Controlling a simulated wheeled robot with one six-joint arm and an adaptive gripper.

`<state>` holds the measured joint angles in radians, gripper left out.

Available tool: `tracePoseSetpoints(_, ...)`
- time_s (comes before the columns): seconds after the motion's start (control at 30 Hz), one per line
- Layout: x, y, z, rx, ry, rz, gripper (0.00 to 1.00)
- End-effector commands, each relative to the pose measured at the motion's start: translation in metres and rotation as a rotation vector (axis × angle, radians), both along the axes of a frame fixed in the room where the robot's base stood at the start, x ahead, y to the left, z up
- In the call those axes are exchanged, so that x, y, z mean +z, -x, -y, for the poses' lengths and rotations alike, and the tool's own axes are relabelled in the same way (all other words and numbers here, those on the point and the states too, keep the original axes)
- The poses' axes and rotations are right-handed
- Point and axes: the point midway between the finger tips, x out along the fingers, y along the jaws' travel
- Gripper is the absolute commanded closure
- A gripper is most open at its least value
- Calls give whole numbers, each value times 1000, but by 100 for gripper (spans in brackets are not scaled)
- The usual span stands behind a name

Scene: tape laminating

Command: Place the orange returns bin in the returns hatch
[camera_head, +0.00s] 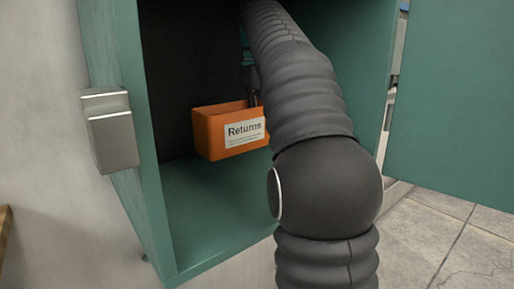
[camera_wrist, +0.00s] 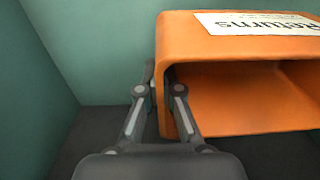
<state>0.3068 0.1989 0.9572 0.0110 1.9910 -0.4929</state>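The orange returns bin (camera_head: 208,132) is inside the green returns hatch (camera_head: 215,228), near its dark back wall. Its white "Returns" label faces the head camera and reads upright. The wrist view shows the bin (camera_wrist: 178,50) large at the right, with its open side toward the camera. My gripper (camera_wrist: 160,85) has one finger on each side of the bin's left wall and looks shut on it. In the head view my arm hides the bin's right end and most of the gripper. I cannot tell whether the bin touches the hatch floor.
The green hatch door (camera_head: 450,100) stands open at the right. A grey metal block (camera_head: 110,130) is on the hatch's left outer edge. The hatch floor in front of the bin is clear. Green side walls stand close around my arm.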

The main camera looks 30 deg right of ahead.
Motion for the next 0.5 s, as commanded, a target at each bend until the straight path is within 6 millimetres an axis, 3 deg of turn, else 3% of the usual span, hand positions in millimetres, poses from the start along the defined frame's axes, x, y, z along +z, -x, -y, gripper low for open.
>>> tracePoseSetpoints(0.5,-35,2,0,-1,0,-1,100)
